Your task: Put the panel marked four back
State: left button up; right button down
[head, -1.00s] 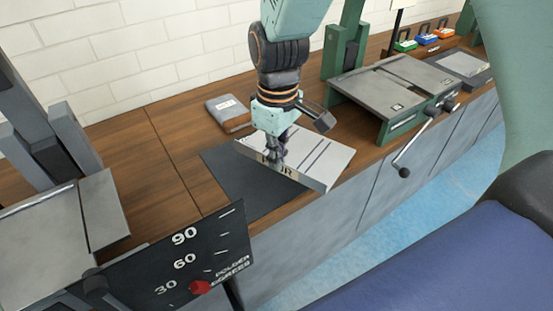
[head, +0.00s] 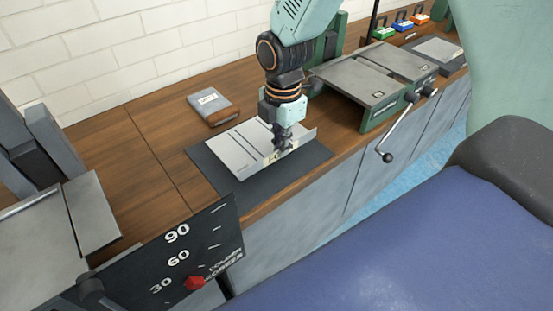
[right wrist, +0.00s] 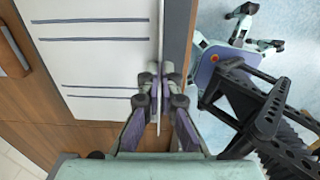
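The grey metal panel (head: 241,151) has an upright lip with a label partly hidden by my fingers; the letters "FO" show. It lies level on or just above the dark mat (head: 312,161); I cannot tell if it touches. My right gripper (head: 282,143) is shut on the lip from above. In the right wrist view the panel (right wrist: 100,65) shows dark lines across its face, and my right gripper's fingers (right wrist: 160,88) stand on both sides of its lip. My left gripper is not in view.
A grey book-like block (head: 213,107) with a label lies behind the mat. A green-framed machine (head: 375,82) with a crank stands to the right. A black degree dial (head: 195,250) and a grey sheet-metal machine (head: 95,212) are at the left. Bare wooden bench (head: 100,140) lies between.

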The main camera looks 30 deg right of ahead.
jog(key=shift+w+d+f, duration=0.1)
jog(key=shift+d+f, duration=0.3)
jog(key=shift+f, duration=0.45)
jog(key=f, duration=0.1)
jog(key=f+b, duration=0.1)
jog(key=f, duration=0.1)
jog(key=shift+a+f, duration=0.2)
jog(key=shift+a, duration=0.15)
jog(key=shift+d, duration=0.25)
jog(key=c, duration=2.1)
grip_release()
jog(key=shift+f, duration=0.15)
jog(key=o, duration=0.5)
jog(key=shift+a, duration=0.2)
jog(key=shift+o, duration=0.4)
jog(key=shift+d, duration=0.15)
